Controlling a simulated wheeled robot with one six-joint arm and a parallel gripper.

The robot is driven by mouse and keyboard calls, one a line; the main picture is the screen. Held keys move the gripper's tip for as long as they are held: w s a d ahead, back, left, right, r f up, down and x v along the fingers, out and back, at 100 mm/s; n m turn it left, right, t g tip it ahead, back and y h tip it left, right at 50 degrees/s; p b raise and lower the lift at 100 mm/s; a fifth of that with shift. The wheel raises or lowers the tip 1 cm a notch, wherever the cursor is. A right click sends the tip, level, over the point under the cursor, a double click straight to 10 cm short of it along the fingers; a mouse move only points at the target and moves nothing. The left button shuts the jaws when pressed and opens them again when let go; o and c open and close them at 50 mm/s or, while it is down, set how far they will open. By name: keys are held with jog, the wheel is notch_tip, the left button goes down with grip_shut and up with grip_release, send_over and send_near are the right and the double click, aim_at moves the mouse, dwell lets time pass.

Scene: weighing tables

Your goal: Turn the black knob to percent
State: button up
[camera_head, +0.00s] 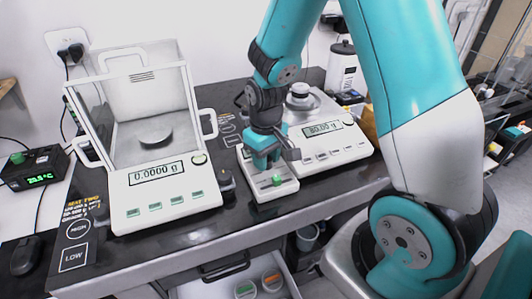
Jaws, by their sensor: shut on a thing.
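My gripper (267,163) points down over a small white unit (287,188) at the front of the dark bench. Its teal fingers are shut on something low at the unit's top. What they hold is hidden by the fingers, and I cannot make out a black knob or a percent mark there. A green part (277,181) shows on the unit just below the fingers.
A glass-shielded balance (165,215) reading 0.0000 g stands to the left. Another balance (340,150) with a metal weight (299,89) on its pan stands close behind and right. An open drawer (215,288) juts out below the bench.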

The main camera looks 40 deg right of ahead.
jog(key=m+p, duration=0.2)
jog(key=m, duration=0.5)
jog(key=shift+r, duration=0.1)
jog(key=m+p, duration=0.1)
jog(key=m, duration=0.5)
jog(key=shift+p, duration=0.4)
jog(key=shift+m, duration=0.4)
jog(key=o, duration=0.9)
notch_tip(320, 180, up, 17)
jog(key=shift+r+p, duration=0.15)
jog(key=shift+p, duration=0.35)
jog(key=shift+a, duration=0.1)
